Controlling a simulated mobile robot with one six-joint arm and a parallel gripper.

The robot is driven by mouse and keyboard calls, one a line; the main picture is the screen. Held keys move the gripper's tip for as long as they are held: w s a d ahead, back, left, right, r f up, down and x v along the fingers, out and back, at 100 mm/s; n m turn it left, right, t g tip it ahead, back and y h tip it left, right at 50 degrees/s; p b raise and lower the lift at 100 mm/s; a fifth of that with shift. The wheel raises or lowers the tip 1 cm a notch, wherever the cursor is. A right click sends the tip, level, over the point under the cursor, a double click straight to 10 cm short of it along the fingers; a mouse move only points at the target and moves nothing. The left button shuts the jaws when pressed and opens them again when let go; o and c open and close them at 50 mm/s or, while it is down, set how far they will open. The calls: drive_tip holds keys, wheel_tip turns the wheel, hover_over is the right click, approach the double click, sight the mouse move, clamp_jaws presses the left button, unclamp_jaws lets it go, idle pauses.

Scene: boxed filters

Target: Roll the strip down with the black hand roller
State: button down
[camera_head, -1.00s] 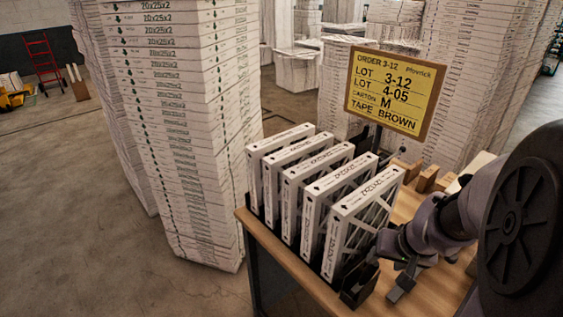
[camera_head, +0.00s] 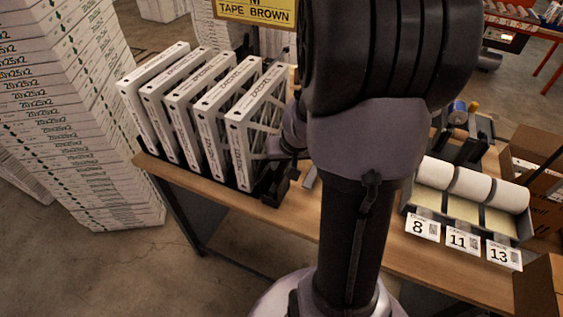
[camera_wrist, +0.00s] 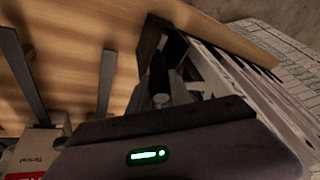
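My gripper (camera_head: 290,164) is partly hidden behind my arm in the head view, beside the nearest boxed filter (camera_head: 240,150). A small black holder (camera_head: 276,190) stands on the table at the filters' near right corner. In the wrist view this holder (camera_wrist: 150,40) has a dark, rounded upright thing (camera_wrist: 158,75) in it, which may be the black hand roller; I cannot be sure. I cannot make out the strip.
Several boxed filters stand in a black rack on the wooden table (camera_head: 225,200). White rolls (camera_head: 470,186) lie in a tray at right, above labels 8, 11 and 13. Cartons (camera_head: 540,290) stand at the right edge. A tall stack (camera_head: 70,120) is at left.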

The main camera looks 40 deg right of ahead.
drive_tip(key=c, duration=1.8)
unclamp_jaws()
clamp_jaws()
drive_tip(key=shift+r, duration=0.1)
wheel_tip(320, 180, up, 13)
drive_tip(key=p, duration=1)
drive_tip(key=shift+s+r, duration=0.15)
drive_tip(key=shift+r, duration=0.05)
